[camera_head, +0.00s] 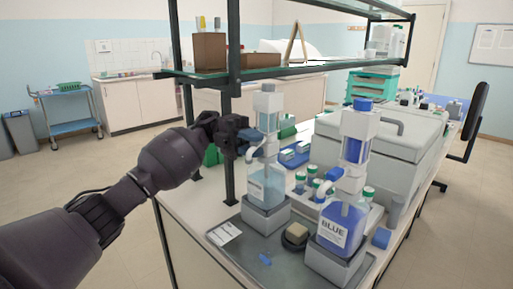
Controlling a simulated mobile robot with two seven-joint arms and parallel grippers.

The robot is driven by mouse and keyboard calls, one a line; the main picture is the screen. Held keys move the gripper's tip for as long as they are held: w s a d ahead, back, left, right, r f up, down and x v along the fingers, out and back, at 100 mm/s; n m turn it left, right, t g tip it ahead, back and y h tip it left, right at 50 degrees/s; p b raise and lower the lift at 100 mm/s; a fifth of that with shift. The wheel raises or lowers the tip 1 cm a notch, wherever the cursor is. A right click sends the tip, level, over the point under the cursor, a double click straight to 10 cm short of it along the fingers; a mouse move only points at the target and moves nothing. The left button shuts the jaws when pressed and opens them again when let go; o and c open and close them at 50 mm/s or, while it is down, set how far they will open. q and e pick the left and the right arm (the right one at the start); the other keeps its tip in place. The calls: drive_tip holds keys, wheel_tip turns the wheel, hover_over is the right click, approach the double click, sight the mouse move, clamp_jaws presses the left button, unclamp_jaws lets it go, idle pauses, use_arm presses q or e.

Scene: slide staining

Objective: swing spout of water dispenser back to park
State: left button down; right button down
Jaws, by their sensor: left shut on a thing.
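The water dispenser (267,186), a clear bottle of pale blue liquid with a white pump head, stands upright in a grey block in the middle of the bench. Its pale spout (254,153) sticks out to the left. My left gripper (246,138) is at the upper left of this dispenser, shut on the spout. The dark jaws partly hide where they hold it. My right gripper is not in view.
A similar dispenser labelled BLUE (341,225) stands close to the right. A shelf post (229,165) is just behind my left gripper, with a glass shelf (290,70) above. White-and-green-capped bottles stand behind.

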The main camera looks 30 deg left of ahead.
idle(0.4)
use_arm(q)
drive_tip(key=c, duration=0.9)
unclamp_jaws()
